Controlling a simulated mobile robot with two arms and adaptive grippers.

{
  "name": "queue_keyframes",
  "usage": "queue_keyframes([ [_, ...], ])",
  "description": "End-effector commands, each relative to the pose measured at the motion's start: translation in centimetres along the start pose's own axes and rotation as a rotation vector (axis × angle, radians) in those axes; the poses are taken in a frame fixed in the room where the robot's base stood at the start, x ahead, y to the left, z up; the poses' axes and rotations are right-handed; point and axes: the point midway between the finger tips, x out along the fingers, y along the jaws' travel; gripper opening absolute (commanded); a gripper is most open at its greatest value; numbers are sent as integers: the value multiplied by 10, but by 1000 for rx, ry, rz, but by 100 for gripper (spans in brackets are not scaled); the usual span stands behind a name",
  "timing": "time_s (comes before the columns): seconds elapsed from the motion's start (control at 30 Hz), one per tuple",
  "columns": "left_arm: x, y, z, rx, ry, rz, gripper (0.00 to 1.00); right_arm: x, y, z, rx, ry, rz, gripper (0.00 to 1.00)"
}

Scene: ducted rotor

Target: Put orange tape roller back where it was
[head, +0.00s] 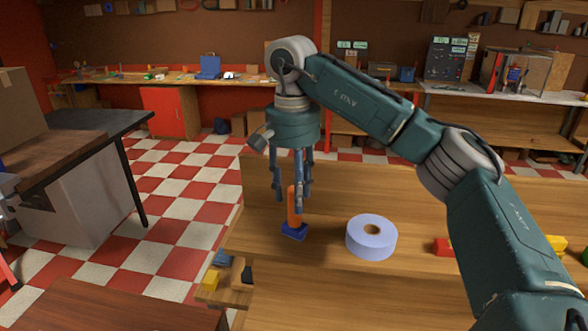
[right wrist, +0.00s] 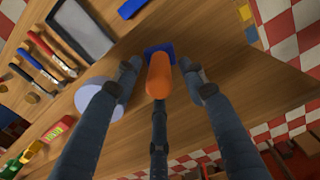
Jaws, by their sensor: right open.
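The orange tape roller (head: 294,229) stands upright on the wooden bench, its orange handle up and its blue base on the wood. It also shows in the right wrist view (right wrist: 159,76), handle towards the camera. My right gripper (head: 291,200) comes down from above with its fingers spread around the handle. In the right wrist view the open fingers (right wrist: 160,80) stand on several sides of the handle, with gaps at the two side fingers. Whether the rear finger touches the handle I cannot tell. My left gripper is not in view.
A pale lavender tape roll (head: 371,238) lies close to the right of the roller. Red (head: 443,246) and yellow (head: 556,243) blocks lie farther right. The right wrist view shows a grey tray (right wrist: 84,30) and several hand tools. The bench's left edge is near.

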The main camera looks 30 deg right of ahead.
Motion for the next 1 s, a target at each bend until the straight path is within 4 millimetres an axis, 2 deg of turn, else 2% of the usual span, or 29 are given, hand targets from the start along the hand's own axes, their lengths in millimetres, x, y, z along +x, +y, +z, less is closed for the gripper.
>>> queue_keyframes([
  [0.03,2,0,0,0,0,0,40,-12,0,-1,3,6,-5,42],
  [0.2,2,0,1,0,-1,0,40,-46,0,-1,2,5,-3,42],
  [0.4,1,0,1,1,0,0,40,-73,0,0,1,2,-1,42],
  [0.57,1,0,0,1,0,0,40,-81,0,0,1,1,-1,42],
  [1.0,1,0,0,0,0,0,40,-81,0,0,0,0,-1,42],
])
